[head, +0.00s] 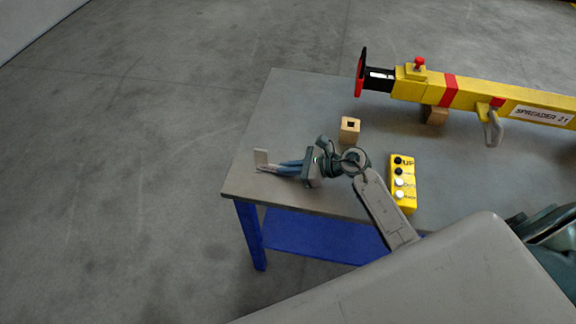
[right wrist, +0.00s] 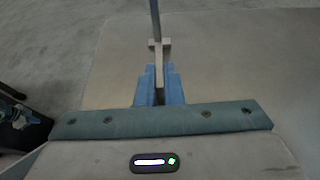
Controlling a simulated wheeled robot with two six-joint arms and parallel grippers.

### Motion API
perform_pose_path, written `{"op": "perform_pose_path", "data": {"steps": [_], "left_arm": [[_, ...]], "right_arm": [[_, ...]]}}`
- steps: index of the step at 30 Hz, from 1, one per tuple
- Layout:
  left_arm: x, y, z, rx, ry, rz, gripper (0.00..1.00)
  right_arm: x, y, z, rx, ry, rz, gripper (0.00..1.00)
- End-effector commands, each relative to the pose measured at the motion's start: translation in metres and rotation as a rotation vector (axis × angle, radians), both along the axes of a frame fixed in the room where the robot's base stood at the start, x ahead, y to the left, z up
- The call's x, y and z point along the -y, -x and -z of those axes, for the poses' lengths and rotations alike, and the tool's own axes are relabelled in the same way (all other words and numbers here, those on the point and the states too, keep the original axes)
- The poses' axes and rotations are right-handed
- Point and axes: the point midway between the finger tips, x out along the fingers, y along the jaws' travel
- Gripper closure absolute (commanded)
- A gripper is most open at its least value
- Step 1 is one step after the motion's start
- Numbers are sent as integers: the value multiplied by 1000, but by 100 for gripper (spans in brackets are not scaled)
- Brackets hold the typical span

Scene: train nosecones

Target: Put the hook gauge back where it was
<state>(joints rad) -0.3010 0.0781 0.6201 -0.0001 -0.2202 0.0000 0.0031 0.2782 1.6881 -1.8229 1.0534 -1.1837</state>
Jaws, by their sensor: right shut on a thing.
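My right gripper (head: 280,167) is over the left end of the grey table in the head view, its blue fingers pointing left. It is shut on the hook gauge (head: 261,158), a small pale piece at the fingertips near the table's left edge. In the right wrist view the gauge (right wrist: 160,47) shows as a pale crosspiece with a dark thin shaft beyond it, between the blue fingers (right wrist: 158,84). The fingers hide part of it. Whether it touches the table, I cannot tell.
The grey table (head: 275,105) has blue legs. A wooden block with a square hole (head: 349,138) stands right of the gripper. A yellow button box (head: 408,187) lies near the front edge. A yellow spreader beam (head: 470,95) with a grey hook (head: 493,130) lies behind. The table's back left is clear.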

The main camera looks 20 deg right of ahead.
Motion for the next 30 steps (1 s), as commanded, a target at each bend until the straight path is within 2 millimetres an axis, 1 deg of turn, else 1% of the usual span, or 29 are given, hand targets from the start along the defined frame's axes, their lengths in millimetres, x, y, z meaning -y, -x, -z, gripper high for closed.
{"op": "perform_pose_path", "data": {"steps": [7,8,9,11,18,22,25,30], "left_arm": [[0,0,6,0,0,0,100],[0,0,4,0,0,0,100],[0,0,4,0,0,0,100],[-1,-1,4,0,-1,0,100],[-2,-2,3,2,-2,1,100],[-2,-2,-2,2,-2,1,100],[-2,-2,4,2,-2,1,100],[-2,-2,13,1,-3,1,100]], "right_arm": [[0,0,5,0,0,0,100],[0,0,3,0,0,0,89],[0,0,3,0,0,0,81],[0,0,3,0,0,0,71],[0,0,2,0,0,0,71],[0,0,-2,0,0,0,71],[9,6,-1,0,2,1,71],[32,21,-11,0,6,0,71]]}}
